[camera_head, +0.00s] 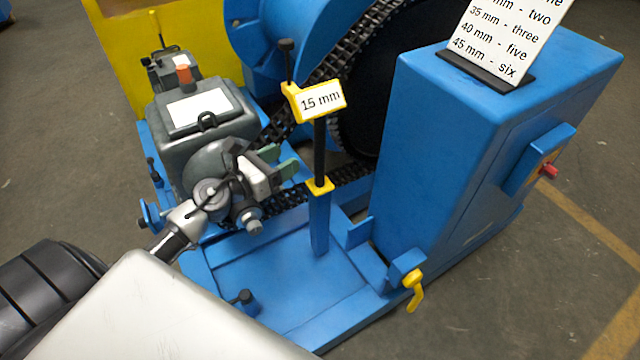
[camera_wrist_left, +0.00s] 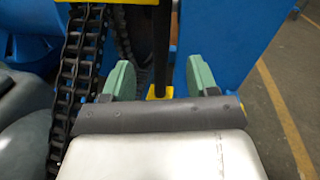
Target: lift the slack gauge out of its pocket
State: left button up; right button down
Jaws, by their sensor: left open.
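The slack gauge is a thin black rod (camera_head: 320,145) with a yellow head and a white "15 mm" card (camera_head: 321,101). A black knobbed pin (camera_head: 287,62) stands up from its head. The rod stands upright in a yellow-rimmed pocket (camera_head: 320,186) on top of a blue post (camera_head: 319,230). My left gripper (camera_head: 278,161) is open, its green fingers left of the rod and apart from it. In the left wrist view, the rod (camera_wrist_left: 160,45) shows between the fingers of my left gripper (camera_wrist_left: 160,80), a little beyond their tips. My right gripper is not in view.
A black chain (camera_head: 345,172) runs close behind the gauge. A grey motor (camera_head: 205,130) stands left, and a tall blue housing (camera_head: 440,150) with a number card (camera_head: 503,40) right. A yellow handle (camera_head: 413,285) sticks out at the base's front right. The blue base (camera_head: 265,275) has clear room.

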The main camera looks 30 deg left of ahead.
aim_at(320, 132)
pick_arm(q)
jog(key=shift+m, duration=0.9)
jog(key=w+d, duration=0.1)
jog(key=w, duration=0.2)
jog(key=w+d+r+p, duration=0.1)
jog(key=w, duration=0.1)
jog(key=shift+w+d+r, duration=0.1)
jog(key=shift+w+d, duration=0.05)
jog(key=shift+d, duration=0.2)
jog(key=x, duration=0.5)
jog(key=shift+w+a, duration=0.2)
grip_shut()
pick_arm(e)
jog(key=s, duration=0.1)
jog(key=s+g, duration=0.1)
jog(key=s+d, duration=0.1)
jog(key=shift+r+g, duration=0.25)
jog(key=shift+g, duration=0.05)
pick_arm(q)
jog(key=shift+a+r, duration=0.1)
jog(key=shift+r, duration=0.1)
